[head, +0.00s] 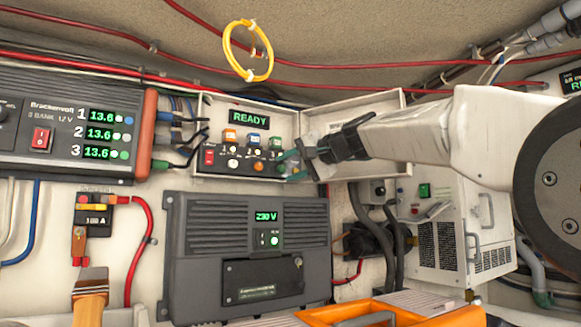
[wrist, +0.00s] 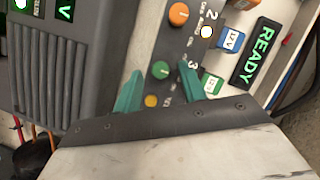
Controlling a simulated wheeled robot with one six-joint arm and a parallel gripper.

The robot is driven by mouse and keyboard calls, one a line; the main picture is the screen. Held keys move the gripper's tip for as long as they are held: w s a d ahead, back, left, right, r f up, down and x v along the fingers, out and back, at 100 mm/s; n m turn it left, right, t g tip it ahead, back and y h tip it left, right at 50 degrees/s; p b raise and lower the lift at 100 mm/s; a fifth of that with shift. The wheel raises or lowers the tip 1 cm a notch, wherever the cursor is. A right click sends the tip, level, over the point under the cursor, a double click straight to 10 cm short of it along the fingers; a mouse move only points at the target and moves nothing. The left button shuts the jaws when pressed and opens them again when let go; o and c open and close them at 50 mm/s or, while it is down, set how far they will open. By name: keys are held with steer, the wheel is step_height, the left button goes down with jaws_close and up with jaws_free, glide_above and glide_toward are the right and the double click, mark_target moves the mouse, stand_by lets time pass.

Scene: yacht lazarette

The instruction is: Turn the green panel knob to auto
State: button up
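The green knob (wrist: 160,69) is on the dark panel strip (wrist: 150,45) in the wrist view, below the orange knob (wrist: 178,14). My gripper (wrist: 160,70) has two teal fingers, spread apart, one on each side of the green knob. Gaps show between the knob and both fingers. I cannot read the knob's pointer or its position marks. In the head view my gripper (head: 288,165) is at the right end of the open panel box (head: 290,120) and hides most of the green knob. The READY display (head: 249,117) is lit green.
The box's open lid (head: 375,108) is behind my arm. A red switch (head: 209,157) and the orange knob (head: 258,167) are left of my gripper. A grey inverter (head: 245,240) is below.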

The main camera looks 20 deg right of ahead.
steer(key=v, duration=0.7)
steer(key=shift+s+d, duration=0.2)
steer(key=shift+s, duration=0.1)
steer(key=shift+r, duration=0.1)
